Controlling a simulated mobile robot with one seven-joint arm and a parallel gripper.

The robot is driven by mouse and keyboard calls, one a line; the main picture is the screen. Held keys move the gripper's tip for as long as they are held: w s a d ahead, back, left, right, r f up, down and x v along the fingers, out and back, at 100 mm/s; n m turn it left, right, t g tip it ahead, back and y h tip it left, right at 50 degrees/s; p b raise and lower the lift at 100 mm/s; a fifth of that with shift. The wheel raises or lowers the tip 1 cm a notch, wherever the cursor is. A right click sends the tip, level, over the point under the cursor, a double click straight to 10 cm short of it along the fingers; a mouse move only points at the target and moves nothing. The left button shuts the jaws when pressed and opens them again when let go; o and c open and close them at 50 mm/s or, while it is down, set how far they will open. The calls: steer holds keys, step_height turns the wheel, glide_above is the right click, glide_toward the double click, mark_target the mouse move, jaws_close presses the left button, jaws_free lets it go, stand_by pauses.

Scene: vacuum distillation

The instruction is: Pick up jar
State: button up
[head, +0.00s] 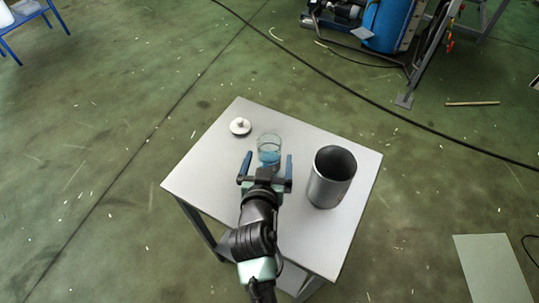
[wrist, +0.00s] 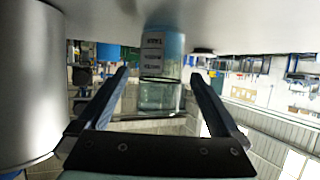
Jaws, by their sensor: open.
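The jar (head: 269,144) is clear glass with blue contents and stands on the small table, just beyond my gripper (head: 268,160). In the wrist view the jar (wrist: 163,55) has a printed label and appears upside down, with the table along the top. My gripper (wrist: 159,78) is open, with one finger on each side of the jar's line. A gap shows between each finger and the glass. Whether the fingertips reach past the jar's near side is hard to tell.
A metal cylinder (head: 331,178), open at the top, stands right of the jar and fills the left of the wrist view (wrist: 28,85). A small round lid-like piece (head: 240,126) lies left of the jar. The grey tabletop (head: 205,175) is otherwise clear.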

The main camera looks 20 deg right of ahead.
steer(key=shift+x, duration=1.45)
jaws_close()
